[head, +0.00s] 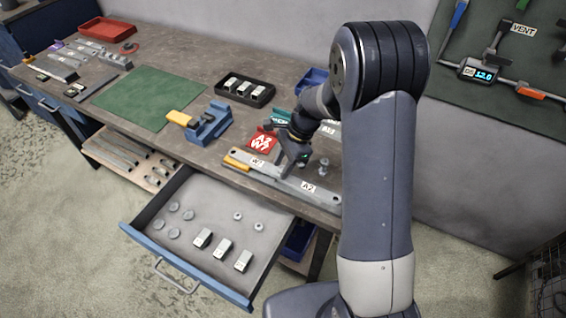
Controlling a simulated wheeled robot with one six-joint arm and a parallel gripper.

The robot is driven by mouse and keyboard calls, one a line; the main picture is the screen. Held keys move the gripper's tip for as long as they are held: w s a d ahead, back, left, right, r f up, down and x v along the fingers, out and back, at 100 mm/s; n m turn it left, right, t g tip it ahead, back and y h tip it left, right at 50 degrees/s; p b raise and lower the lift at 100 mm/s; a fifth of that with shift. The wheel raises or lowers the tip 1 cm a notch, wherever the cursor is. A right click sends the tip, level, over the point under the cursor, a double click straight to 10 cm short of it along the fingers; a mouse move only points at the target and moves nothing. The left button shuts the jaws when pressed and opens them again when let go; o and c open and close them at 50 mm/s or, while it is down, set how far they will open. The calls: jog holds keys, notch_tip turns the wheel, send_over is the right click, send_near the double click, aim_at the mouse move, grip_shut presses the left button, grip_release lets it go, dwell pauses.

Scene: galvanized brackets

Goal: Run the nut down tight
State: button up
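My gripper (288,170) points down over the front edge of the workbench, at a long grey metal bar (272,178) with white labels. The gripper is small and dark here, and I cannot tell whether it is open or shut, or whether it holds anything. A small upright metal piece (323,167), perhaps a bolt with a nut, stands just right of the gripper, apart from it. A tool with a yellow end (238,161) lies at the bar's left end. Two small round pieces that look like nuts (238,216) lie in the open drawer (190,262).
A red block marked A2 W7 (262,142) sits behind the bar. A blue vise-like fixture (208,124), a black tray (245,100) of metal blocks and a green mat (150,98) lie to the left. The drawer sticks out in front, holding several discs and blocks. The mat is bare.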

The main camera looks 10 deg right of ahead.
jog(key=n+g+h, duration=0.1)
jog(key=n, duration=0.3)
jog(key=shift+p, duration=0.3)
jog(key=n+g+h, duration=0.1)
jog(key=n, duration=0.2)
jog(key=shift+n, duration=0.4)
jog(key=shift+c, duration=0.4)
grip_shut()
